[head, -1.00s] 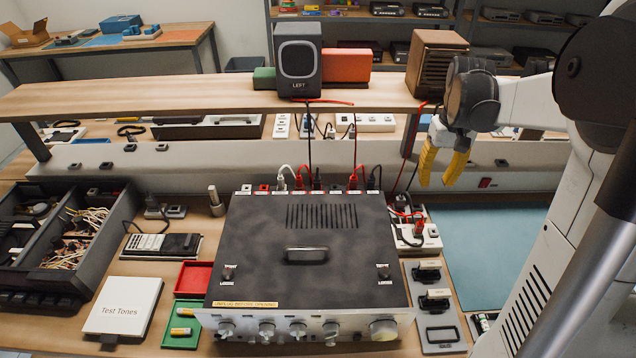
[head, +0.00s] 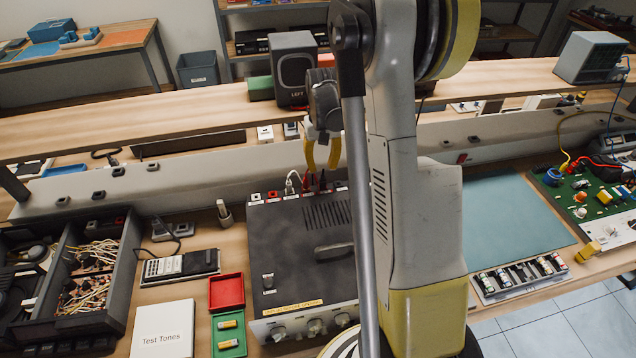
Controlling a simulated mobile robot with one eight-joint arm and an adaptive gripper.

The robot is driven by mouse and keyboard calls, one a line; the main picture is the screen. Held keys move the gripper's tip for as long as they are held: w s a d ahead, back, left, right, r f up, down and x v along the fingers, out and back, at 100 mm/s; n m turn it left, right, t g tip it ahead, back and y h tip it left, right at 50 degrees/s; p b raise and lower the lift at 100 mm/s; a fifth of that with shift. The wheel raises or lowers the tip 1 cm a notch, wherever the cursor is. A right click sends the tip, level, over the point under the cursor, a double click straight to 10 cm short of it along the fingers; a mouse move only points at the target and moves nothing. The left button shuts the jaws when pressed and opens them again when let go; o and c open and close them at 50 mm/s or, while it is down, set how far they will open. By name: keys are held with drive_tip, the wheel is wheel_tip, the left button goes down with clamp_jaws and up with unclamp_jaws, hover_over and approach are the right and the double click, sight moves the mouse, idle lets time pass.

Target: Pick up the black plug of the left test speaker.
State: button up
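The left test speaker (head: 294,66), dark grey and marked LEFT, stands on the wooden shelf. The amplifier (head: 290,235) sits on the bench below, with a row of sockets and plugs along its back edge. A white plug (head: 290,184) is at the left of the row. Dark and red plugs stand close together just right of it. What looks like the black plug (head: 323,181) is among them, small and partly hidden. My gripper (head: 322,168) points down over these plugs. Its yellow fingers are apart, with nothing clearly held; whether they touch a plug is unclear.
My arm hides the amplifier's right side. The shelf edge (head: 180,124) runs behind the gripper. An open parts box (head: 120,270), a red tray (head: 226,291) and the Test Tones booklet (head: 163,329) lie left. A teal mat (head: 515,225) is clear at right.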

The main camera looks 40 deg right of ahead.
sight(322, 178)
wheel_tip(322, 178, down, 6)
drive_tip(key=shift+s+r+b, duration=0.1)
drive_tip(key=shift+b, duration=0.6)
drive_tip(key=shift+r, duration=0.1)
clamp_jaws()
